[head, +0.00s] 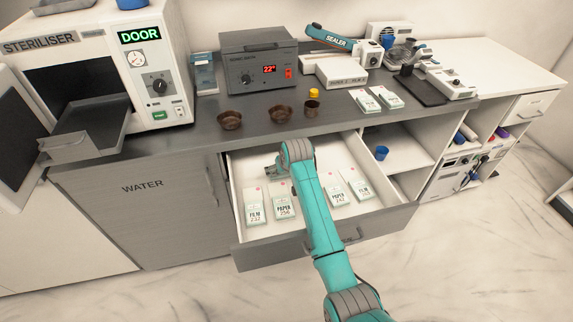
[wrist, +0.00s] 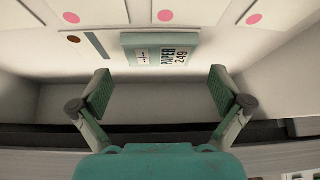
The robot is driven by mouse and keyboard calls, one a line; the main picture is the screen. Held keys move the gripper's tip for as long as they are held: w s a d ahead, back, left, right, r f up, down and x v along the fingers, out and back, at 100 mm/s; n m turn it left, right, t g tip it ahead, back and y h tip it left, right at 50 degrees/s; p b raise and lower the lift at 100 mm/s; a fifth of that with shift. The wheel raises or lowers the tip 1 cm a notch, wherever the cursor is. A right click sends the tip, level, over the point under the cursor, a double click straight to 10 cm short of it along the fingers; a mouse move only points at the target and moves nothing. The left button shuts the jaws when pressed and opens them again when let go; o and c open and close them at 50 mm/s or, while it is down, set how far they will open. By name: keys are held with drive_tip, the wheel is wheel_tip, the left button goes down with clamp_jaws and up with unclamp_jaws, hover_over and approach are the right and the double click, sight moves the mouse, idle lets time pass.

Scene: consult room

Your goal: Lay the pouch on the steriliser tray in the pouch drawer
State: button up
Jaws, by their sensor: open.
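The pouch marked PAPER 249 (wrist: 160,49) shows in the wrist view, beyond and between my fingertips. It appears to lie crosswise in the drawer, and a brown dot shows to the left of its label. My gripper (wrist: 160,90) is open, its two fingers apart with nothing pressed between them. In the head view my gripper (head: 279,169) is at the back of the drawer, mostly hidden by my arm, and pouch 249 cannot be made out. The pouch drawer (head: 262,230) is pulled open. The steriliser tray (head: 88,130) sticks out of the open steriliser and looks empty.
Several pouches with pink dots lie along the drawer, among them FILM 232 (head: 256,205) and PAPER 256 (head: 284,206). Brown bowls (head: 230,120) stand on the counter above. Two more pouches (head: 378,98) lie on the counter at right. The drawer's front wall stands before my arm.

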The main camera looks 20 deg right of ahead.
drive_tip(key=v, duration=0.8)
drive_tip(key=shift+s+r, duration=0.1)
